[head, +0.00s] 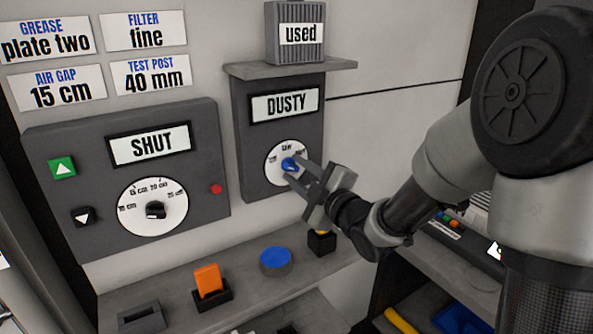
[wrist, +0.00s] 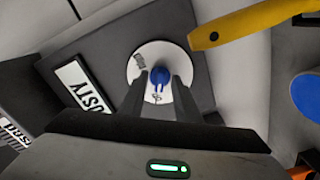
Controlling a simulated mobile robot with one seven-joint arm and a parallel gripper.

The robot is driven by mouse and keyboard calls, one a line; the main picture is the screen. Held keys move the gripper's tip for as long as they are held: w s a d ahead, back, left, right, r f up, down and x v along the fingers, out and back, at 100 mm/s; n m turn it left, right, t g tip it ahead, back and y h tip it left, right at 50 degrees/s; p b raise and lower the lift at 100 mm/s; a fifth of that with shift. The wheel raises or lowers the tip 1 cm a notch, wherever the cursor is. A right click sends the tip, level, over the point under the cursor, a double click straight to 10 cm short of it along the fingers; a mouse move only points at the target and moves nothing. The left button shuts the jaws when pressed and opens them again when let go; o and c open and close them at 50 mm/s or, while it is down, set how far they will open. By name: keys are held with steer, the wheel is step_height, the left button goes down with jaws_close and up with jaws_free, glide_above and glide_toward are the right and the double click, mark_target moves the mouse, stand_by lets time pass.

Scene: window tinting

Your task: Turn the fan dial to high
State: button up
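The fan dial is a white disc (head: 273,176) with a blue knob (head: 289,164), low on a grey panel (head: 256,128) whose sign reads DUSTY. Labels around the disc are small; one seems to read LOW, and the others are partly hidden. My gripper (head: 301,172) is at the dial from the right, with its fingers parted. In the wrist view the blue knob (wrist: 159,76) lies between the two fingertips (wrist: 160,84), with white disc showing between the fingers. The gripper looks open around the knob, not clamped on it.
Left is a grey panel (head: 100,190) with a SHUT sign, another dial (head: 153,207), green and black buttons. A grey block marked used (head: 297,32) stands on a ledge above.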

jaws_close()
steer(key=shift+m, duration=0.4)
steer(key=m+b, duration=0.1)
steer(key=m, duration=0.3)
steer(key=shift+m, duration=0.3)
steer(key=m+p, duration=0.1)
steer(key=m, duration=0.4)
steer(key=m+p, duration=0.2)
steer(key=m, duration=0.4)
steer(key=shift+r+m, duration=0.1)
steer(key=shift+m, duration=0.3)
steer(key=m+p, duration=0.2)
steer(key=m, duration=0.2)
steer(key=shift+p, duration=0.35)
steer(key=shift+a+m+p, duration=0.1)
steer(key=shift+m+p, duration=0.55)
steer(key=shift+m, duration=0.65)
